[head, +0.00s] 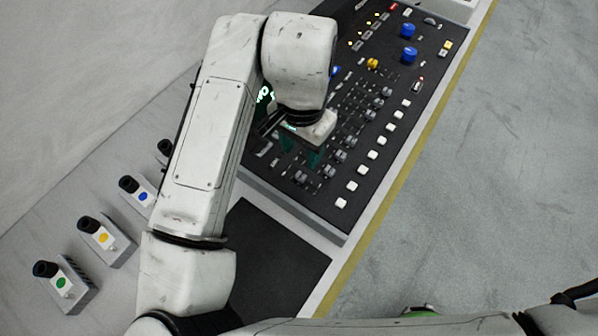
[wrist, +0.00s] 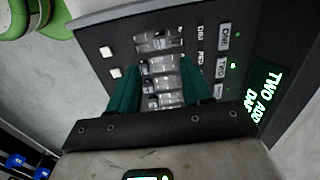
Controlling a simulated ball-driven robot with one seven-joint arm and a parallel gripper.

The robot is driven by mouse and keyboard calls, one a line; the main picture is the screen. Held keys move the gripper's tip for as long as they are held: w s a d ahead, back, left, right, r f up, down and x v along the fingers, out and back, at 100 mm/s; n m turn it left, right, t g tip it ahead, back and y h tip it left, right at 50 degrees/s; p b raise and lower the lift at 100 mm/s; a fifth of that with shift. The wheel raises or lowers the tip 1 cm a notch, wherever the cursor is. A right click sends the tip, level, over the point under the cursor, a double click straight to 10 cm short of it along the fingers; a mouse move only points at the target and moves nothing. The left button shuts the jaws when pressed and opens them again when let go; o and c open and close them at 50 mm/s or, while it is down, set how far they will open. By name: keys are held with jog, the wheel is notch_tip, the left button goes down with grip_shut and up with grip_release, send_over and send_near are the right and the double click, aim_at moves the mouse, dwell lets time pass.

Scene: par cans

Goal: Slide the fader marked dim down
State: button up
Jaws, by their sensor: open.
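The lighting console (head: 335,215) is a black panel with rows of fader caps and white buttons. In the wrist view, the fader marked DIM (wrist: 158,40) is the top one of a column of grey caps, with its label (wrist: 200,33) to the right. The fader marked RED (wrist: 161,63) sits just below it. My gripper (wrist: 158,68) is open, its two teal fingers apart on either side of the column. The DIM cap shows beyond the fingertips, with nothing gripped. In the head view my gripper (head: 303,150) hangs over the console; I cannot tell which cap there is DIM.
A lit display (wrist: 265,90) is right of the labels. Blue knobs (head: 408,30) and a yellow knob (head: 372,63) stand farther up the panel. White buttons (head: 352,186) line its right side. Grey units with green (head: 66,284), yellow (head: 104,240) and blue (head: 141,194) dots stand left.

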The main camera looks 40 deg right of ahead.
aim_at(301, 175)
notch_tip(301, 175, down, 9)
jog(key=shift+f, duration=0.1)
dwell(0.3)
grip_shut()
dwell(0.4)
